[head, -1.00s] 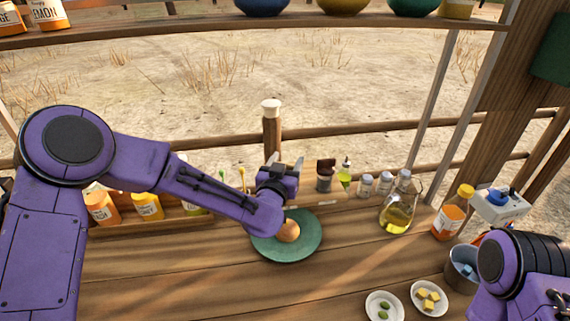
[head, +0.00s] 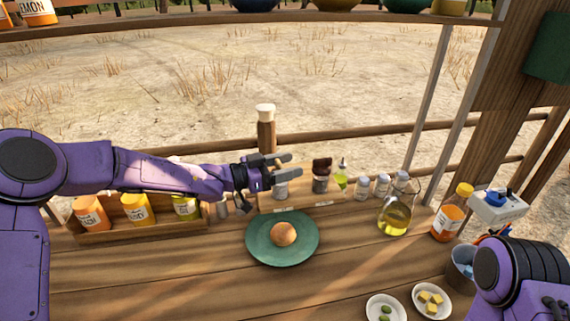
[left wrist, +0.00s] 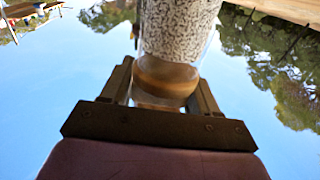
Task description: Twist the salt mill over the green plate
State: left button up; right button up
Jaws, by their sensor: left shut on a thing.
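The green plate (head: 262,252) lies on the wooden counter with a round orange-brown item (head: 284,234) on it. My left gripper (head: 286,167) is behind the plate, shut on the salt mill (head: 281,189), whose pale body shows just below the fingers. In the left wrist view the salt mill (left wrist: 180,35) has a clear body with speckled white-grey grains. Its wooden part sits between the fingers (left wrist: 165,85). I cannot tell whether its base touches the rack. My right arm is at the lower right; its gripper is out of view.
A dark-topped jar (head: 321,176), small jars and an oil flask (head: 396,216) stand to the right. A box of orange and yellow jars (head: 150,229) is left. Small dishes (head: 384,309) lie front right.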

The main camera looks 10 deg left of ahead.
pick_arm(q)
jog(key=m+g+h, duration=0.1)
jog(key=g, duration=0.1)
jog(key=m+g+h, duration=0.1)
jog(key=g, duration=0.1)
jog(key=shift+s+d+m+b, duration=0.1)
jog(key=shift+s+m+b, duration=0.05)
jog(key=shift+m+b, duration=0.25)
jog(key=shift+s+r+m+g+h+b, duration=0.1)
jog(key=shift+m+g+h+b, duration=0.2)
jog(key=shift+m+g, duration=0.45)
jog(key=o, duration=0.7)
jog(key=shift+o, duration=1.3)
jog(key=shift+d, duration=0.15)
